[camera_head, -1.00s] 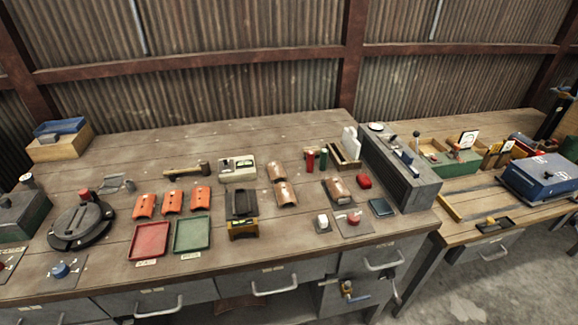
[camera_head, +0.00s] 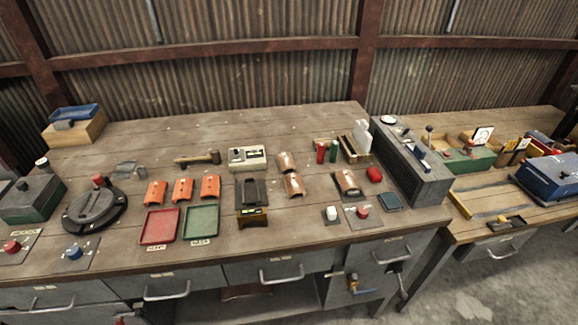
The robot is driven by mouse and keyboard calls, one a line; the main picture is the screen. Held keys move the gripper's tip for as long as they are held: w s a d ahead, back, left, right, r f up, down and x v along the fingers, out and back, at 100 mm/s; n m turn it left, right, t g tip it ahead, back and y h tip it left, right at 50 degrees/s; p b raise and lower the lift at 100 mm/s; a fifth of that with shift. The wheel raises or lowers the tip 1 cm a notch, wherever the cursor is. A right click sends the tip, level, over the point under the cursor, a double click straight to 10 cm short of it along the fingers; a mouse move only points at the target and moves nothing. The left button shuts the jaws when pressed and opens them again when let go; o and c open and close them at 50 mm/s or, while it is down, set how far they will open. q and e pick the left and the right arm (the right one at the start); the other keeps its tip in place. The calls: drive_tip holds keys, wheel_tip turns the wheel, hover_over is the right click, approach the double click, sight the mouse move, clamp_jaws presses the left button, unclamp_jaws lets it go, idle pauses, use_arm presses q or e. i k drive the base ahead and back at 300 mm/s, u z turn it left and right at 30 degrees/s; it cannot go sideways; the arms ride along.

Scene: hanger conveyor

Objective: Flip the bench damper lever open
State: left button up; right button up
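A grey box with a slotted front (camera_head: 408,176) stands at the right end of the near bench. A small blue-and-white piece (camera_head: 418,149) sits on its top, and a round pale disc lies near its back corner. An upright stick with a dark knob (camera_head: 430,133) shows just behind the box's right edge. Neither of my grippers is in view.
The wooden bench holds orange pieces (camera_head: 182,189), a red tray (camera_head: 158,226), a green tray (camera_head: 201,222), a black round fixture (camera_head: 94,210) and red and blue knobs. Drawer handles project along the front. A second bench with a blue box (camera_head: 552,178) stands at right.

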sight(401, 286)
drive_tip(key=z, duration=0.75)
